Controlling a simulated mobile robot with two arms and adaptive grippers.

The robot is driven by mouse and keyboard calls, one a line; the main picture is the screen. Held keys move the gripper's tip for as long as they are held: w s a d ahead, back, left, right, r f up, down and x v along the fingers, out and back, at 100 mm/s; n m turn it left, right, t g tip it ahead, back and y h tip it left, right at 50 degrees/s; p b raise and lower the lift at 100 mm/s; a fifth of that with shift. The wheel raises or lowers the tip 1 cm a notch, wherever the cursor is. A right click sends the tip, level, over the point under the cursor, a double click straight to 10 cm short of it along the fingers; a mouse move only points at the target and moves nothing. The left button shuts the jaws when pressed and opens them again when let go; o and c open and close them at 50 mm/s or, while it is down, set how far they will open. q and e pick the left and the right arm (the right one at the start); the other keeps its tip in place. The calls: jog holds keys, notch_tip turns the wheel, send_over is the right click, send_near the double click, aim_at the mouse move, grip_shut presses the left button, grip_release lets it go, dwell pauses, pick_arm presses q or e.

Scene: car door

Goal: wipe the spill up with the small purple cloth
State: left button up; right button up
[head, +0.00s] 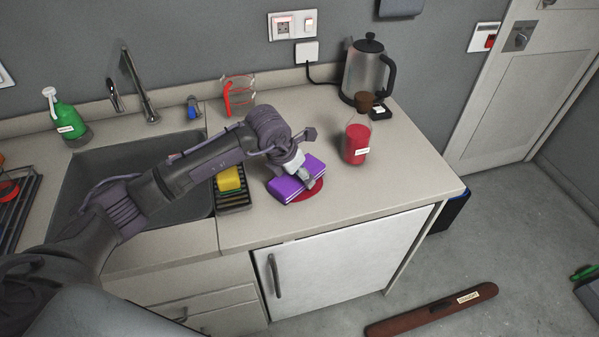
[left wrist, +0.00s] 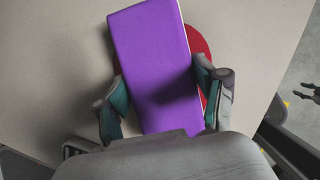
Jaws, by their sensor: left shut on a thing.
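The small purple cloth (head: 292,184) is a folded block held over the counter, right of the sink. My left gripper (head: 300,175) is shut on it from above. In the left wrist view the cloth (left wrist: 155,60) lies between the two fingers of my left gripper (left wrist: 160,95). The dark red spill (head: 317,188) shows past the cloth's right edge, and it also shows in the left wrist view (left wrist: 199,44). The cloth covers part of the spill. I cannot tell whether the cloth touches the counter. My right gripper is in neither view.
A bottle of red liquid (head: 356,142) stands right of the spill, with a kettle (head: 366,70) behind it. A measuring jug (head: 239,95) stands at the back. A yellow sponge (head: 229,179) sits in a dark tray (head: 234,208) beside the sink (head: 85,170). The counter's front right is clear.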

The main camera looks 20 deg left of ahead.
pick_arm(q)
jog(key=shift+s+a, duration=0.2)
jog(key=shift+a, duration=0.05)
jog(key=shift+w+d+b, duration=0.45)
jog(key=shift+w+d, duration=0.15)
jog(key=shift+d, duration=0.25)
dwell(0.6)
jog(key=shift+s+a, duration=0.55)
jog(key=shift+a, duration=0.3)
dwell(0.5)
jog(key=shift+w+d+b, duration=0.45)
jog(key=shift+w+d, duration=0.1)
jog(key=shift+d, duration=0.25)
dwell(0.4)
jog(key=shift+s+a, duration=0.6)
jog(key=shift+a, duration=0.2)
dwell(0.5)
jog(key=shift+w+d+b, duration=0.4)
jog(key=shift+w+d, duration=0.2)
jog(key=shift+d, duration=0.25)
dwell(0.4)
jog(key=shift+s+a, duration=0.55)
jog(key=shift+a, duration=0.3)
dwell(0.3)
